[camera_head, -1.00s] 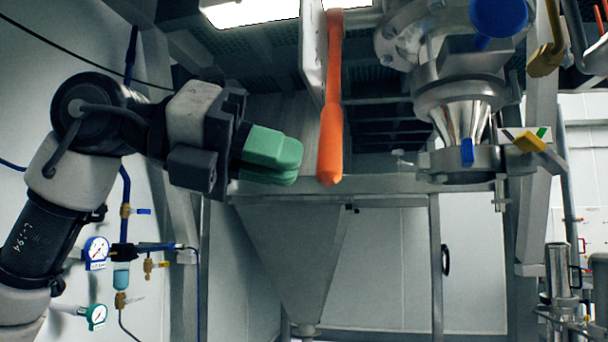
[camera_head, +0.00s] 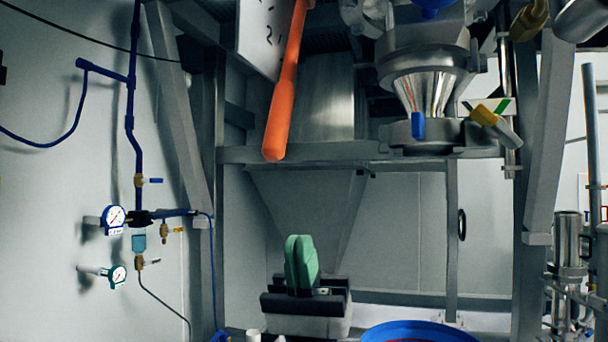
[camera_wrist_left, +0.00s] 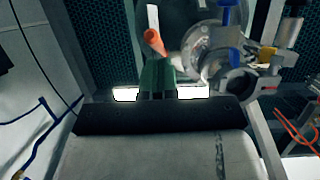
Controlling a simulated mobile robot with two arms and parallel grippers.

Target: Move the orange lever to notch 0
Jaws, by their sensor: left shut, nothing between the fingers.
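The orange lever (camera_head: 284,90) hangs down at the upper middle of the head view, tilted with its lower end toward the left. Its top runs out of the picture beside a pale plate (camera_head: 262,35) with dark marks. In the left wrist view the lever's end (camera_wrist_left: 154,42) shows just above my fingers. My left gripper (camera_head: 301,262) has green fingers, shut and empty, pointing up below the lever and apart from it. The fingers also show in the left wrist view (camera_wrist_left: 157,78). My right gripper is not in view.
A metal valve (camera_head: 430,90) with a blue handle (camera_head: 418,126) and a yellow handle (camera_head: 484,115) sits right of the lever. A grey beam (camera_head: 330,152) crosses behind. Gauges (camera_head: 113,217) are on the left wall. A blue-rimmed container (camera_head: 420,330) is at the bottom.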

